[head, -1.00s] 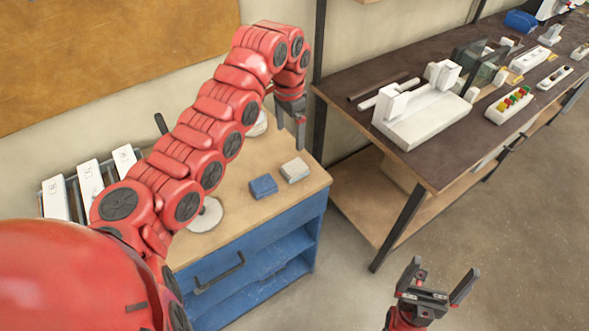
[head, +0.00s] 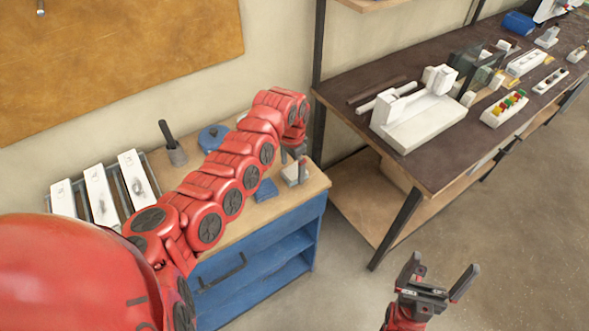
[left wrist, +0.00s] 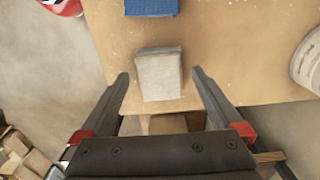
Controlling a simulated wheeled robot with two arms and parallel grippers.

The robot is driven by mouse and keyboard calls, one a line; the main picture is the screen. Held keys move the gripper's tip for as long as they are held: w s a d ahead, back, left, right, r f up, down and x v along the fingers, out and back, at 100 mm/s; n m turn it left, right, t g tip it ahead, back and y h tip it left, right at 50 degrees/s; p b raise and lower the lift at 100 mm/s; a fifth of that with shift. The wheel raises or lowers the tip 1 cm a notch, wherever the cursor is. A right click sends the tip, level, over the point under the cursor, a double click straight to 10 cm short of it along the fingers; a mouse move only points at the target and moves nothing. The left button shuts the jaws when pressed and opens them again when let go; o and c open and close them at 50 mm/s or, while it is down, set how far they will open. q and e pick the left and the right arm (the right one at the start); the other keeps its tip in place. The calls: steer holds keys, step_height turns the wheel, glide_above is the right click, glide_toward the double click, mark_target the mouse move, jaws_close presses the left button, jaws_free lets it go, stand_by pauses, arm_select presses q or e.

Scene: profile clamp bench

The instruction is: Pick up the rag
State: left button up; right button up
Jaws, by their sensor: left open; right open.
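A light grey folded rag (head: 290,174) lies near the front right corner of the wooden cabinet top. In the left wrist view, the grey rag (left wrist: 159,75) lies between the spread fingertips of my left gripper (left wrist: 160,76), with a gap on each side. My left gripper (head: 298,165) is open above it in the head view and partly hides it. A blue folded cloth (head: 266,190) lies just left of the grey one; it also shows at the top of the left wrist view (left wrist: 151,6). My right gripper (head: 442,268) is open and empty over the floor.
The cabinet (head: 262,262) has blue sides. A blue round lid (head: 212,137), a grey pot with a dark handle (head: 173,148) and a rack with white panels (head: 100,188) stand on it. A dark-topped bench (head: 440,150) with white fixtures is to the right.

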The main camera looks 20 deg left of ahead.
arm_select(q)
steer(key=shift+f, duration=0.6)
steer(key=c, duration=1.3)
steer(key=shift+r, duration=0.15)
